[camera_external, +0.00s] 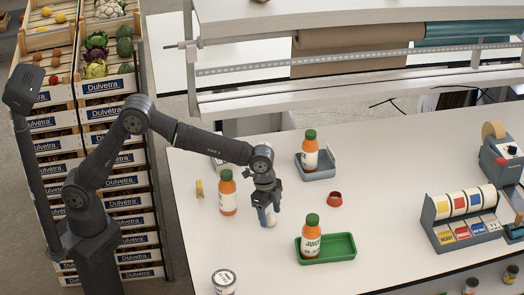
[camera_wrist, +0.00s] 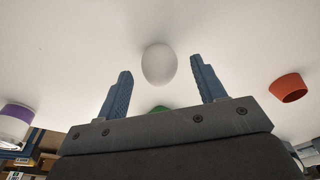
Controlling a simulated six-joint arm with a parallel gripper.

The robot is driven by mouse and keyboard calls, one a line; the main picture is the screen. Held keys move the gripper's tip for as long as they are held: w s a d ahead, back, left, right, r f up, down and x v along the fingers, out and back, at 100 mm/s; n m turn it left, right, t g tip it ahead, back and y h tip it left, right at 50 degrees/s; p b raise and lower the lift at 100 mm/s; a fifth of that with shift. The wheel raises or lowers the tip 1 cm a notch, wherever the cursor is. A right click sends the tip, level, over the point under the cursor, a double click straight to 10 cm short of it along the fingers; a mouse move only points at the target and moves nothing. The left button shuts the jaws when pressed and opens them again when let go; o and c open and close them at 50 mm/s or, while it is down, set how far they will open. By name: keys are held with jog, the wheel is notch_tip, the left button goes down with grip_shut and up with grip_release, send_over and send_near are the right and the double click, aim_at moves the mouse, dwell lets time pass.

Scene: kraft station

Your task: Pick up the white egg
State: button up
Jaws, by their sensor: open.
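The white egg (camera_wrist: 159,64) shows in the wrist view against the white table, centred between and a little beyond my finger pads. My gripper (camera_wrist: 160,72) is open, with one blue-grey finger to each side of the egg and a visible gap on both sides. In the external view my gripper (camera_external: 269,217) points down low over the table. A pale patch shows between its fingers there, but the egg is mostly hidden and too small to make out clearly.
An orange juice bottle (camera_external: 228,193) stands left of my gripper. A small red cup (camera_external: 335,198) sits to the right. A green tray (camera_external: 342,246) with a bottle is at front right, a grey tray (camera_external: 322,173) with another behind. A can (camera_external: 223,282) stands in front.

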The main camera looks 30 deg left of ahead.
jog(key=shift+d+f, duration=0.15)
jog(key=shift+f, duration=1.1)
jog(key=c, duration=0.8)
jog(key=shift+r, duration=0.15)
